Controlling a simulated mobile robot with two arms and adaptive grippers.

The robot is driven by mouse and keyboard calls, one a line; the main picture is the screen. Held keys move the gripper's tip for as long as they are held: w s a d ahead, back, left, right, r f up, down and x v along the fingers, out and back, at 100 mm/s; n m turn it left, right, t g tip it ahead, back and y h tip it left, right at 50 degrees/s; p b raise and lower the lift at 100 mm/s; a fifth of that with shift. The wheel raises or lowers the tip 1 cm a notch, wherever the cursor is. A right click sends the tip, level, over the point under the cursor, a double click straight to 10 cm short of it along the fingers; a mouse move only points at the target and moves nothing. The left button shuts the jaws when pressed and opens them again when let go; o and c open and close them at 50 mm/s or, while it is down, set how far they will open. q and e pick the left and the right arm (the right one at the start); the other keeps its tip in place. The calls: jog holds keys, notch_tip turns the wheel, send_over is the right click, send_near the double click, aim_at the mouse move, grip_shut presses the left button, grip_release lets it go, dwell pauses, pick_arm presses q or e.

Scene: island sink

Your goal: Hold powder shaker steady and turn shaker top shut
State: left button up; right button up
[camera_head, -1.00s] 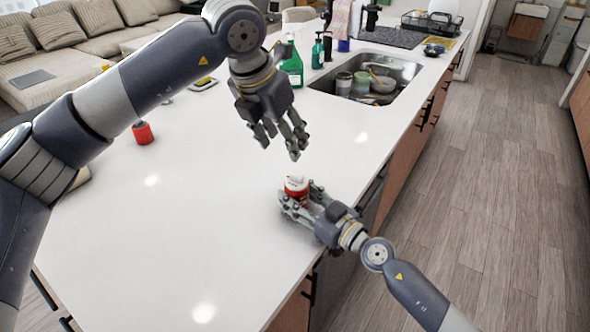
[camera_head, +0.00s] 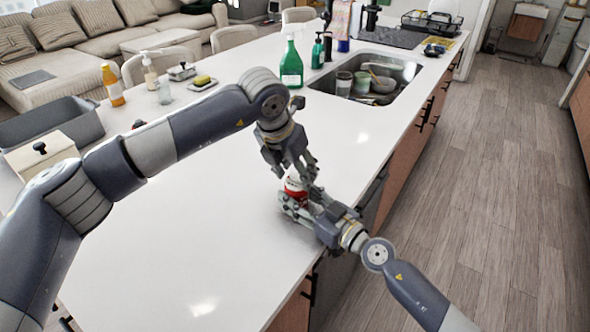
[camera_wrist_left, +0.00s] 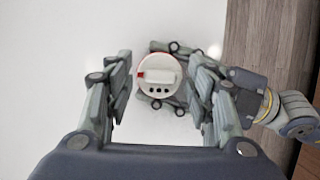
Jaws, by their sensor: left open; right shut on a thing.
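The powder shaker (camera_head: 294,187) is a small red and white container standing upright on the white counter near its right edge. My right gripper (camera_head: 297,205) is shut around its lower body. My left gripper (camera_head: 298,172) is open, pointing down just above the shaker. In the left wrist view the round white shaker top (camera_wrist_left: 157,77) shows from above, with a raised bar, a red mark and several dark holes. It lies between the open left fingers (camera_wrist_left: 163,88), which appear clear of it. Part of the shaker body is hidden by the fingers.
The white counter (camera_head: 200,250) is largely clear around the shaker. The sink (camera_head: 370,72) holds cups and dishes. A green spray bottle (camera_head: 291,65) stands left of it. An orange bottle (camera_head: 112,85) and a grey tub (camera_head: 50,122) are at the far left.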

pick_arm(q)
jog(key=c, duration=1.1)
